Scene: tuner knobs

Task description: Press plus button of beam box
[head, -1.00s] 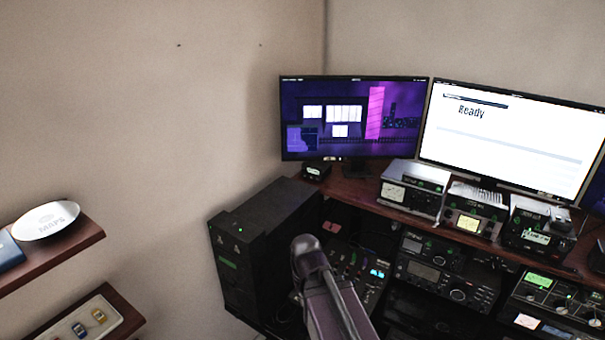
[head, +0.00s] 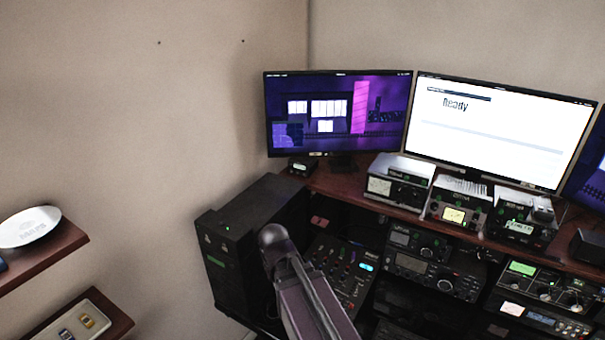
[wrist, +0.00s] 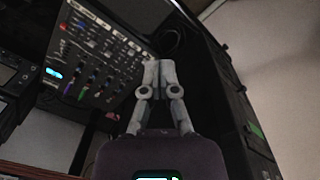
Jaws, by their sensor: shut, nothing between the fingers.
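I cannot tell for certain which device is the beam box, and no plus button can be made out. A small black box with a lit display (head: 301,167) sits on the desk's left end, below the left monitor. Other devices with dials stand on the desk and below it. My gripper (wrist: 158,72) shows in the wrist view with its fingers together and nothing between them. It hangs in front of a dark gap between a mixer panel (wrist: 88,72) and a black cabinet (wrist: 240,95). In the head view my arm hides the fingers.
The mixer panel (head: 345,270) lies right of my arm, and the black cabinet (head: 250,235) is left of it. Radios (head: 425,270) fill the rack under the wooden desk (head: 345,188). Monitors (head: 338,112) stand behind. Wall shelves (head: 60,250) are at far left.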

